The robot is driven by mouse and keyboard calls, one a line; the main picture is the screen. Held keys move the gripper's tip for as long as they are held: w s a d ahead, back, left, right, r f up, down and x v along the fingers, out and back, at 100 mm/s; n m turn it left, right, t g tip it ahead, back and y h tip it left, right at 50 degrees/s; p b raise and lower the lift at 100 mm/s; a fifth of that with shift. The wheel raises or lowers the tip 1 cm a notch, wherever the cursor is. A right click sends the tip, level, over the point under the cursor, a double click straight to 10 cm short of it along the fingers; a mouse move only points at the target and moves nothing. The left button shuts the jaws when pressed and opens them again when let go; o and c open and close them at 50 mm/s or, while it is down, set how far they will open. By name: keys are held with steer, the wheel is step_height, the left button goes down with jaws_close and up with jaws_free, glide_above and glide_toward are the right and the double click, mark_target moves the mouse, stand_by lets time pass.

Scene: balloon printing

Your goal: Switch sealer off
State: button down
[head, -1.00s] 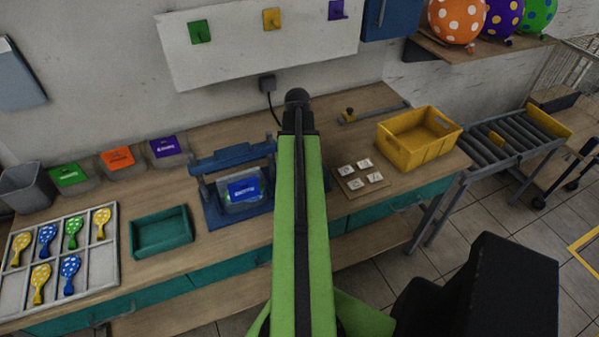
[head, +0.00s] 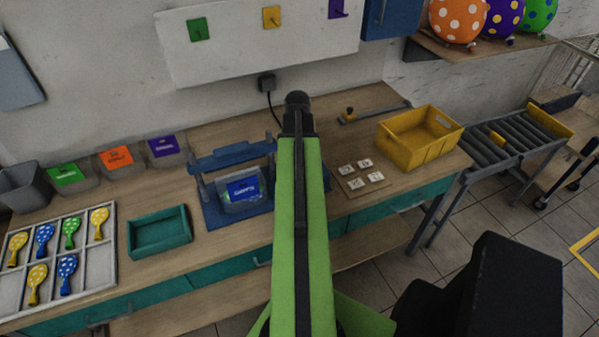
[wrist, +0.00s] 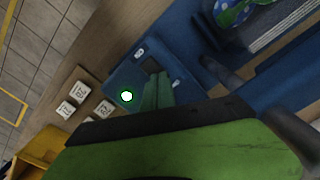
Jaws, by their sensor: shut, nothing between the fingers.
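The blue sealer (head: 216,209) stands on the bench left of my arm in the head view, with a clear pouch with a blue label (head: 243,190) in it. In the head view my arm hides the gripper and the panel.
White numbered tiles (head: 365,164) lie on a small board right of my arm, and a yellow crate (head: 420,150) stands beyond them. A teal tray (head: 160,250) and a rack of balloons (head: 108,268) are at left. A black plug and cord (head: 268,84) hang on the wall behind.

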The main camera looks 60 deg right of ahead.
step_height(320, 180, up, 7)
steer(key=p, duration=0.7)
steer(key=shift+f, duration=0.1)
stand_by(0.4)
